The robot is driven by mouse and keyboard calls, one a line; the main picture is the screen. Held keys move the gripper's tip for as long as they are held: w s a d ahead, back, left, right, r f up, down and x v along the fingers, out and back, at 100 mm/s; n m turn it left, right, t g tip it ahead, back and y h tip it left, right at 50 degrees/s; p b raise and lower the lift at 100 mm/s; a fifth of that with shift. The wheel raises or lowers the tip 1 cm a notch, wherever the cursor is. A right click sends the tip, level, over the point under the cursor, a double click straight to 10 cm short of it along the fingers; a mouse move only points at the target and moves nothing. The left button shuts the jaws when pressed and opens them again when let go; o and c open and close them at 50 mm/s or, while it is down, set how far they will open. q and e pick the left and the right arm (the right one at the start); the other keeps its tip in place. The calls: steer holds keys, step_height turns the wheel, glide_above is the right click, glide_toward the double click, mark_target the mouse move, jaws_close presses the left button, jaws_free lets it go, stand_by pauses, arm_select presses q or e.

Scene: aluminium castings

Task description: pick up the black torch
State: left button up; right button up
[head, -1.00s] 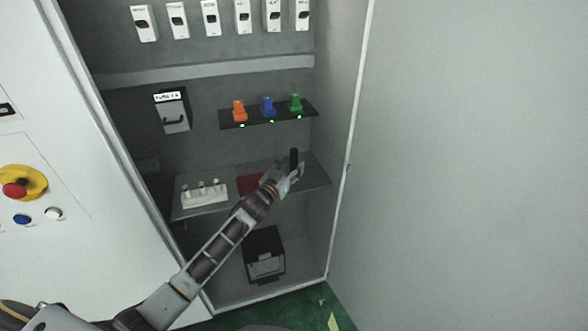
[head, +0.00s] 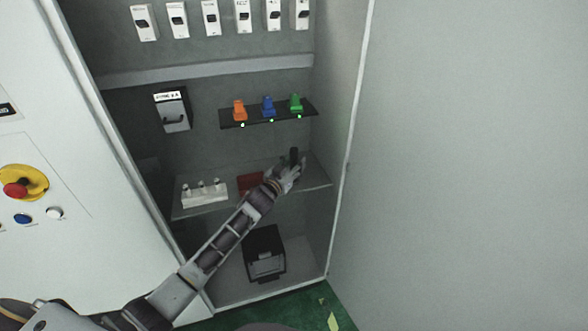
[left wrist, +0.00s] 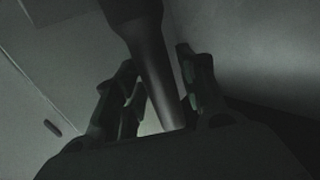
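The black torch (head: 294,154) stands upright on the lower shelf at the right inside the cabinet. My left gripper (head: 291,170) is at its lower part, which it hides in the head view. In the left wrist view the torch (left wrist: 151,60) runs between the two fingers of the left gripper (left wrist: 160,80), wide head at the top and narrower body below. The fingers stand apart on either side of it. A narrow gap shows on the right side; contact on the left side cannot be told. My right gripper is not in view.
The lower shelf (head: 222,208) also bears a white block with pegs (head: 204,194) and a red mat (head: 250,184). A small upper shelf (head: 284,117) holds orange, blue and green pieces. The cabinet's right wall (head: 338,130) is close to the torch. A dark box (head: 265,252) stands below.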

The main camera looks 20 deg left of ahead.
mark_target(294, 148)
arm_select(q)
jaws_close()
steer(key=shift+r, duration=5)
